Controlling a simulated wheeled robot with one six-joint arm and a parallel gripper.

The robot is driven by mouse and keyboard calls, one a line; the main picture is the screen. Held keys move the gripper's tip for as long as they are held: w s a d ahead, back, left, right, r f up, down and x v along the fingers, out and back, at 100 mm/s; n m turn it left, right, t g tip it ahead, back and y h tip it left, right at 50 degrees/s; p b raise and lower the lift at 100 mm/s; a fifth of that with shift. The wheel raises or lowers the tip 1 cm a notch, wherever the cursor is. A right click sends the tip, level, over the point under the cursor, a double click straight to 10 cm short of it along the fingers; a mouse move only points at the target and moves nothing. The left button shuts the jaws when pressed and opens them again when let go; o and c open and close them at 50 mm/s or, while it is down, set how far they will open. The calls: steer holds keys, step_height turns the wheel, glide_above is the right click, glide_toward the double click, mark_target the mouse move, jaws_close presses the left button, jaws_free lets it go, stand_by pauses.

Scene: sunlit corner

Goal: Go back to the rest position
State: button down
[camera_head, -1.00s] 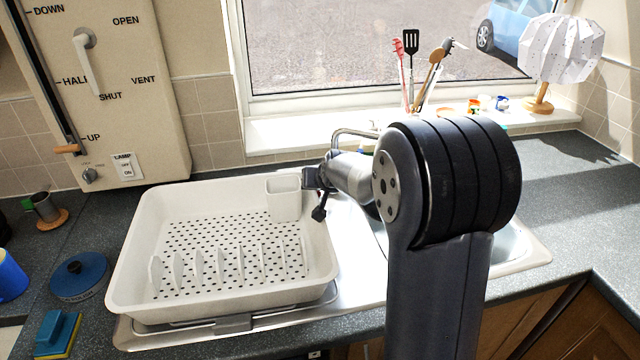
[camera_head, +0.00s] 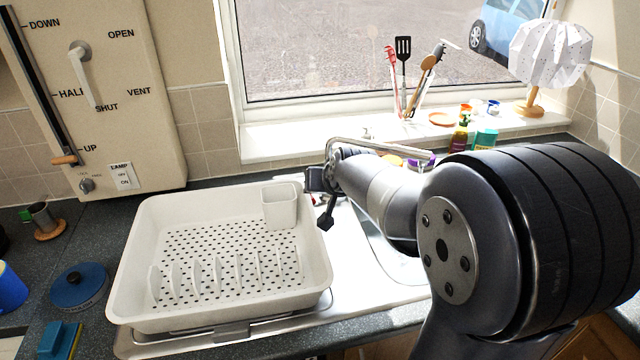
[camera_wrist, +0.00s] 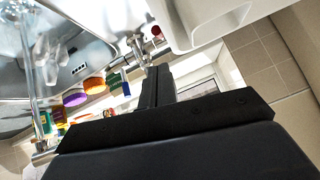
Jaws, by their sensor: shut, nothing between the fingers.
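My gripper (camera_head: 326,212) is at the right edge of the white dish rack, with its dark fingers pointing down. It is shut with nothing between the fingers. In the wrist view, its dark fingers (camera_wrist: 157,84) lie together in the middle of the picture. My arm reaches in from the right and hides much of the sink. No separate object is held.
The white dish rack (camera_head: 125,262) stands on the steel drainer, with a cutlery cup (camera_head: 281,208) in its corner. The tap (camera_head: 385,146) arches behind my wrist. Bottles (camera_head: 460,135), a utensil pot and a lamp (camera_head: 548,52) stand toward the window. A blue lid (camera_head: 79,287) lies left.

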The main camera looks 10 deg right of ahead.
steer(key=shift+s+r, duration=0.1)
steer(key=shift+r, duration=0.05)
steer(key=x, duration=0.3)
steer(key=b+x, duration=0.1)
steer(key=x, duration=0.6)
steer(key=shift+w+b, duration=0.4)
steer(key=shift+w, duration=0.1)
steer(key=shift+w+d+r+p, duration=0.1)
steer(key=shift+w+r+p, duration=0.25)
steer(key=shift+p, duration=0.25)
steer(key=shift+s, duration=0.1)
